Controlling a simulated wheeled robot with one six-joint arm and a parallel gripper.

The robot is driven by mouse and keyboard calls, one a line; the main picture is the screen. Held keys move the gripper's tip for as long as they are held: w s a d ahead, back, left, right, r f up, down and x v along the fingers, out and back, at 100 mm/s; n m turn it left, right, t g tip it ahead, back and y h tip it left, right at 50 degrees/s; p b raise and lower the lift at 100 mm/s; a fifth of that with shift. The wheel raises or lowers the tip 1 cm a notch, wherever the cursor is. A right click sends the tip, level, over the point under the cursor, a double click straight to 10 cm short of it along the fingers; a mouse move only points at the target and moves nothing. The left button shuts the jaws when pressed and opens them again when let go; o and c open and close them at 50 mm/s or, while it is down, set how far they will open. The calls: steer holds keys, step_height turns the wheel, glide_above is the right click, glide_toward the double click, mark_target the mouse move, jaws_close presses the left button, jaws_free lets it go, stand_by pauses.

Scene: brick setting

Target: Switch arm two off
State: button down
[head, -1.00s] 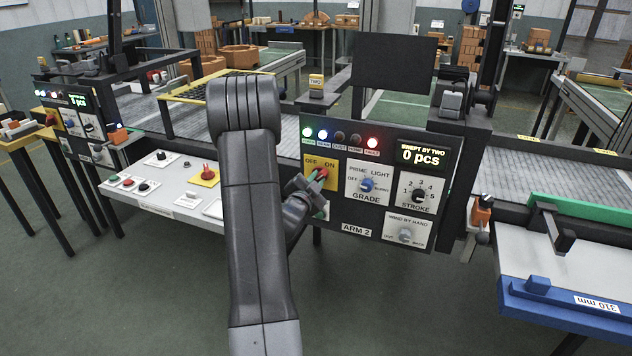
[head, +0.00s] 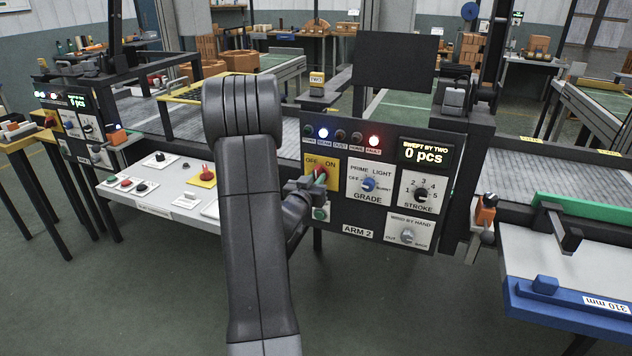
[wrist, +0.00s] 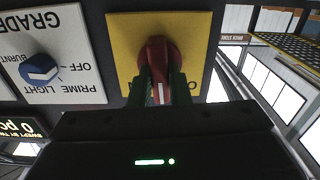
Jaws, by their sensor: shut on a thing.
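The arm 2 panel (head: 340,231) faces me, with a yellow OFF/ON plate (head: 333,184) at its upper left. A red rotary switch (head: 321,171) sits on that plate, partly covered by my gripper (head: 316,181). In the wrist view the fingers are shut on the red switch (wrist: 158,55), one on each side. A white mark shows between the fingers. The yellow plate (wrist: 120,35) is behind it, its labels mostly hidden there. On the panel's lamp row, the leftmost lamp (head: 308,131) is dark; the blue-white lamp (head: 323,133) and the red FAULT lamp (head: 374,141) are lit.
The blue GRADE knob (head: 368,184), STROKE knob (head: 420,194) and hand-wind knob (head: 407,236) are to the right. A green button (head: 321,213) is just below my gripper. Another panel (head: 80,125) stands at the left. The floor in front is clear.

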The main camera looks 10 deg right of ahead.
steer(key=n, duration=0.4)
steer(key=shift+n+p, duration=0.3)
steer(key=shift+a+n+p, duration=0.1)
steer(key=shift+n+p, duration=0.25)
steer(key=shift+n, duration=1.55)
steer(key=c, duration=1.4)
jaws_free()
steer(key=shift+w, duration=0.1)
steer(key=shift+o, duration=0.2)
steer(key=b+v, duration=0.1)
steer(key=v, duration=1.3)
steer(key=shift+w, duration=0.15)
